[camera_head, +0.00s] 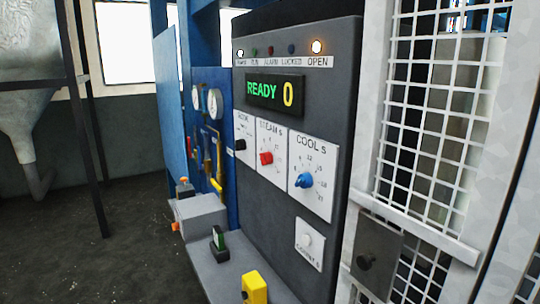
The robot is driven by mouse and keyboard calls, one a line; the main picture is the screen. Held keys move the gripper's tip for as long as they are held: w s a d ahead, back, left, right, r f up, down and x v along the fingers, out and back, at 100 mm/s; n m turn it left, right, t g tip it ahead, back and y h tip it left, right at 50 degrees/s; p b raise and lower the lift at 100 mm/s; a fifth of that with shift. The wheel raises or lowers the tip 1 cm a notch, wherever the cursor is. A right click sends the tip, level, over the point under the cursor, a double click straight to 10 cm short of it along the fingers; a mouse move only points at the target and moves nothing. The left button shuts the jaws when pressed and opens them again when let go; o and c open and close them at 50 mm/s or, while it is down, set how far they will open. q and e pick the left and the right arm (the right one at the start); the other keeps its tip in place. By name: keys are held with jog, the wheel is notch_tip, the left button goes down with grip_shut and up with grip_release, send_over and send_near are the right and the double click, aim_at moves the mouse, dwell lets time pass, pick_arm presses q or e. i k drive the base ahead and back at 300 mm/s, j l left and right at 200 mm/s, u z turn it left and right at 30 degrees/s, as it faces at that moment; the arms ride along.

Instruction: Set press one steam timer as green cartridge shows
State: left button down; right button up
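The press control panel (330,125) fills the middle of the view, with a display (276,92) reading "READY 0". The steam timer is a white dial plate labelled STEAM with a red knob (266,158); the digit after its name is too small to read surely. A small dark cartridge with a green face (219,238) stands upright on the grey ledge (232,272) below the panel; any marking on it is too small to read. Neither of my grippers is in view.
A black knob (240,144) sits left of the red one, and a blue knob (304,180) labelled COOL right of it. A white knob (307,240) is lower. A yellow block (254,288) stands at the ledge front. A mesh guard (440,130) is at right. Floor at left is clear.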

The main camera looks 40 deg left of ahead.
aim_at(266, 158)
jog(key=k+j, duration=0.15)
jog(key=j, duration=0.3)
jog(key=k+j, duration=0.1)
jog(key=j, duration=0.3)
jog(key=k+j+u, duration=0.1)
jog(key=j, duration=0.35)
jog(key=k+j, duration=0.2)
jog(key=j, duration=0.25)
jog(key=k+j+u, duration=0.1)
jog(key=j, duration=0.3)
jog(key=k+j, duration=0.1)
jog(key=j, duration=0.35)
jog(key=k+j, duration=0.1)
jog(key=j, duration=0.35)
jog(key=u, duration=0.05)
